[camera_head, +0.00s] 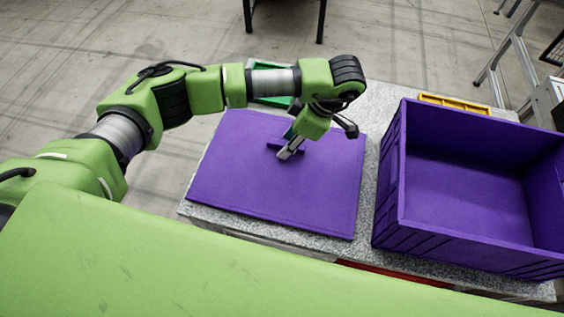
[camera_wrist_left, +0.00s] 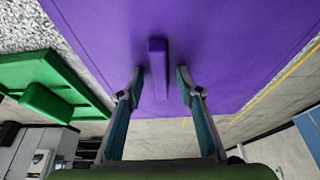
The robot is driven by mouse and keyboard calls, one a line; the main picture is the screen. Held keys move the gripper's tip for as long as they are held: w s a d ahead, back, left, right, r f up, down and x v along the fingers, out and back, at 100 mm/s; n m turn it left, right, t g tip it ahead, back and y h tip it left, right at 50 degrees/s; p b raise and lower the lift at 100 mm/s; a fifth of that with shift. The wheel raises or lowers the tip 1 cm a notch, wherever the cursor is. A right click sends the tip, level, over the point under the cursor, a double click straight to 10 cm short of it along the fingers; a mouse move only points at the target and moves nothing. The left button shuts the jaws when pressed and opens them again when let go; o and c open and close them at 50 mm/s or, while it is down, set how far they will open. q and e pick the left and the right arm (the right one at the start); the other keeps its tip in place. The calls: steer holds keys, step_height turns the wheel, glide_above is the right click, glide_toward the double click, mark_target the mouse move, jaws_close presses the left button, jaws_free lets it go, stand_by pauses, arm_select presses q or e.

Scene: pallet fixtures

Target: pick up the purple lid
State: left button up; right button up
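The purple lid (camera_head: 240,178) lies flat on the left part of a speckled grey table, with a raised bar handle (camera_head: 274,145) near its middle. My left gripper (camera_head: 288,153) is over the lid at the handle and hides part of it. In the left wrist view, the left gripper (camera_wrist_left: 158,80) is open, with one finger on each side of the handle (camera_wrist_left: 158,62) and a gap on both sides. The lid also fills the upper middle of that view (camera_wrist_left: 220,50). My right gripper is not in view.
An open, empty purple crate (camera_head: 388,180) stands on the table to the right of the lid. A green lid (camera_wrist_left: 45,85) lies beyond the purple lid, partly behind my arm in the head view. A yellow piece (camera_head: 455,103) is behind the crate. A ladder (camera_head: 515,60) stands at the upper right.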

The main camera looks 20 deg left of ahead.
arm_select(q)
steer(key=shift+f, duration=0.1)
jaws_close()
